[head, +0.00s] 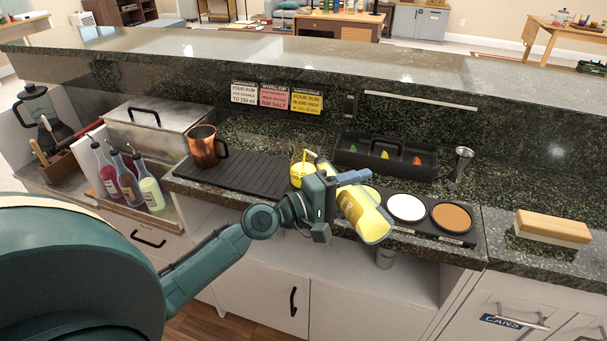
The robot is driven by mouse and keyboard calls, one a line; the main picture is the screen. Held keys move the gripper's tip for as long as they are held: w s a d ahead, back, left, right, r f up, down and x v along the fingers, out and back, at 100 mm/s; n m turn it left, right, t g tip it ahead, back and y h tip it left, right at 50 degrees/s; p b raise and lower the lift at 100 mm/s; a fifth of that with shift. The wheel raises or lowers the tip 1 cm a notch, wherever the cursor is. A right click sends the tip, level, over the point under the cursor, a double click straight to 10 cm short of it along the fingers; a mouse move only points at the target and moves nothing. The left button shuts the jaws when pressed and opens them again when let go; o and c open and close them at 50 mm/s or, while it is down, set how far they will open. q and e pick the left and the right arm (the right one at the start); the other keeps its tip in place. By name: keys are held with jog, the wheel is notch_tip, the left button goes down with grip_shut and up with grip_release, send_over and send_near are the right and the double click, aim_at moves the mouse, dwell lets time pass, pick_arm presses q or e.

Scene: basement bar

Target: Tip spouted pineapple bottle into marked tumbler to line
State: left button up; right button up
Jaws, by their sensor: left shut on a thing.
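My left gripper (345,190) is shut on the yellow pineapple bottle (365,216). The bottle is tilted well over, with its base toward the lower right and its neck toward the upper left. A tumbler (302,174) with yellow in it stands at the right end of the black ribbed mat, just left of the gripper. The bottle's spout end is near the tumbler's top. The tumbler's line cannot be made out, and the gripper hides part of the bottle. My right gripper is not in view.
A copper mug (205,147) stands on the black mat (240,172). A black caddy (385,158), a metal jigger (461,164) and a tray of round rim dishes (452,217) are to the right. Several spouted bottles (128,175) stand at left. Three recipe cards (273,95) are on the back wall.

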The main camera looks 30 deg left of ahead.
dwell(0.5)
pick_arm(q)
jog(key=shift+r+p, duration=0.3)
jog(key=shift+f, duration=0.1)
dwell(0.8)
